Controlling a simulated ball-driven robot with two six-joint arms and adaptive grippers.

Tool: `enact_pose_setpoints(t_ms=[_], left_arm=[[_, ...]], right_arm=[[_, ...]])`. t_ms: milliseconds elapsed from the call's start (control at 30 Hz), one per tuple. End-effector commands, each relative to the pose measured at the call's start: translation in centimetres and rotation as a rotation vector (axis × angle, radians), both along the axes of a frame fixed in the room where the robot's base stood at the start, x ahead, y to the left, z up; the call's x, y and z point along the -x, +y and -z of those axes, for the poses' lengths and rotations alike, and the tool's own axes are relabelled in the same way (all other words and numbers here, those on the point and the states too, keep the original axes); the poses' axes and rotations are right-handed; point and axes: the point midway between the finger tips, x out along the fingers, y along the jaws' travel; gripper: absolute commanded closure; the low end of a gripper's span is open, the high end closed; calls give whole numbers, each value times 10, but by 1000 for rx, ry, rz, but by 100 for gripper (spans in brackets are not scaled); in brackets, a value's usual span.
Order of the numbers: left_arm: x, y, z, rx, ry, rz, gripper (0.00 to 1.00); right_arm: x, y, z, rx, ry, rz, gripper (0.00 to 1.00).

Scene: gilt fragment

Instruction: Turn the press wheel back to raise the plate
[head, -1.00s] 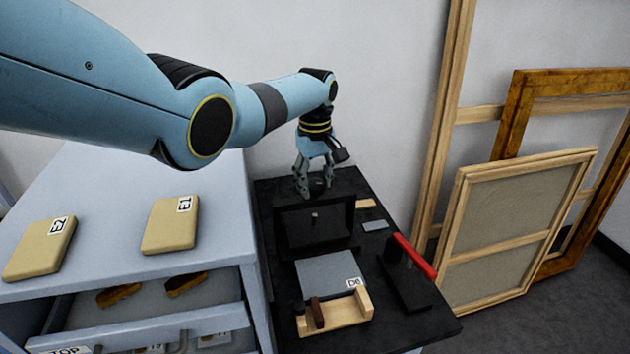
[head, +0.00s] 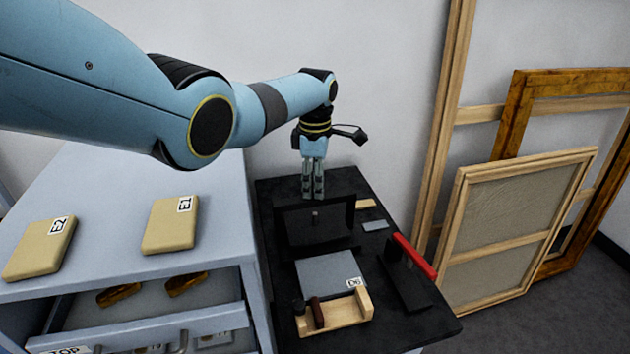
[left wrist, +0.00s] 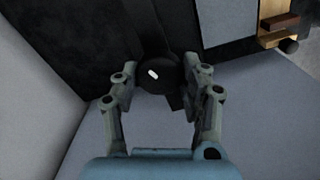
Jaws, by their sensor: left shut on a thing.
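My left gripper (head: 313,196) points down at the top of the black press (head: 292,222), at the back of the dark bench. In the left wrist view the press wheel (left wrist: 158,73), round and black with a small white mark, sits between the fingertips of my left gripper (left wrist: 160,88), which is shut on it. In the head view the fingers hide most of the wheel. I cannot clearly make out the press plate or its height. My right gripper is in neither view.
A grey slab labelled D6 (head: 328,274) and a wooden holder (head: 346,316) lie in front of the press. A red-handled tool (head: 414,257) stands to the right. A grey cabinet (head: 105,180) with an open drawer stands left; wooden frames (head: 520,225) lean at right.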

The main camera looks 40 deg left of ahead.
Motion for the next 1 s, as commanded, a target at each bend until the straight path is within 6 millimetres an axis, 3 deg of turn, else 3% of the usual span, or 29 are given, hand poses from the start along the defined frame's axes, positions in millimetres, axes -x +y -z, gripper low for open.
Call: enact_pose_setpoints(t_ms=[500, 1000], left_arm=[[0, 0, 0, -1, -1, -364, 88], [0, 0, 0, 0, -1, -448, 88]], right_arm=[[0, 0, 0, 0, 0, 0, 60], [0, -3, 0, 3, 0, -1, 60]])
